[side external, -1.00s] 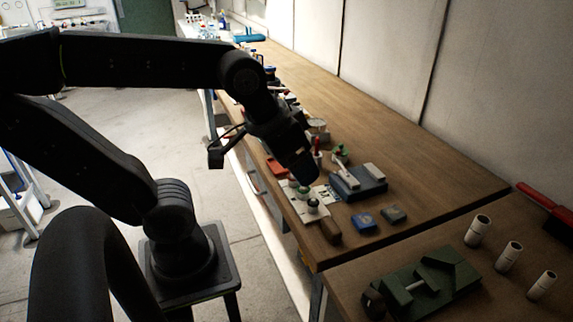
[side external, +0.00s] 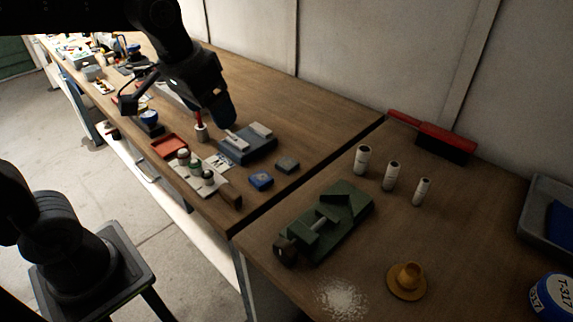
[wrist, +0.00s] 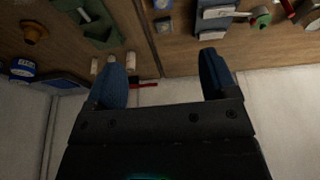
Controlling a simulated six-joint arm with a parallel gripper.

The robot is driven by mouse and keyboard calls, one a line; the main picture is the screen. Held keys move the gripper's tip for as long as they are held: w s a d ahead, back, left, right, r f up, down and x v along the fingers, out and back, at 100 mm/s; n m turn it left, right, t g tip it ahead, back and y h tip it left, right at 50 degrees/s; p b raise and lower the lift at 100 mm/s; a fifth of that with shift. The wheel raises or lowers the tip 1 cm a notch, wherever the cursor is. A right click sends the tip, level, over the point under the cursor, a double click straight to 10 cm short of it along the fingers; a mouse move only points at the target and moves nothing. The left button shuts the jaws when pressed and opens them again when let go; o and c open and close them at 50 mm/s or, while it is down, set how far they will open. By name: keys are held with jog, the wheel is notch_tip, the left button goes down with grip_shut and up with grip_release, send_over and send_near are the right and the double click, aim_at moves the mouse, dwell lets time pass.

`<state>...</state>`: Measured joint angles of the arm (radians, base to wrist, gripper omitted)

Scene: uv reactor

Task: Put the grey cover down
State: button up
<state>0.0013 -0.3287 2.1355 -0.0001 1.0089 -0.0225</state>
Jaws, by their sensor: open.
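My gripper (side external: 220,108) is over the wooden bench, with its fingers pointing down. In the wrist view, its two blue fingers (wrist: 164,78) are wide apart with nothing between them. I cannot tell for sure which thing is the grey cover. A small dark grey block (side external: 288,164) lies flat on the bench beside a small blue block (side external: 261,181). The grey block also shows in the wrist view (wrist: 163,25). A blue-grey fixture (side external: 247,146) with pale bars on top sits on the bench below and right of my gripper.
A white rack with small bottles (side external: 190,170), a red tray (side external: 169,146) and a white holder with a red item (side external: 201,132) stand near the fixture. A green vise (side external: 325,225), white tubes (side external: 391,176) and a red brush (side external: 445,142) are on the right bench. Bench behind the fixture is clear.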

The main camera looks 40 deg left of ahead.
jog(key=w+f+g, duration=0.2)
jog(key=w, duration=0.8)
jog(key=g, duration=0.2)
send_over(287, 163)
notch_tip(287, 163, down, 7)
jog(key=shift+n, duration=0.3)
jog(key=f, duration=0.8)
jog(key=shift+w+a, duration=0.15)
jog(key=shift+w, duration=0.15)
jog(key=shift+s+f, duration=0.15)
jog(key=shift+f, duration=1.25)
jog(key=shift+s+f, duration=0.1)
jog(key=shift+f, duration=1.3)
jog(key=c, duration=1.1)
jog(key=shift+r, duration=0.1)
jog(key=shift+r, duration=0.1)
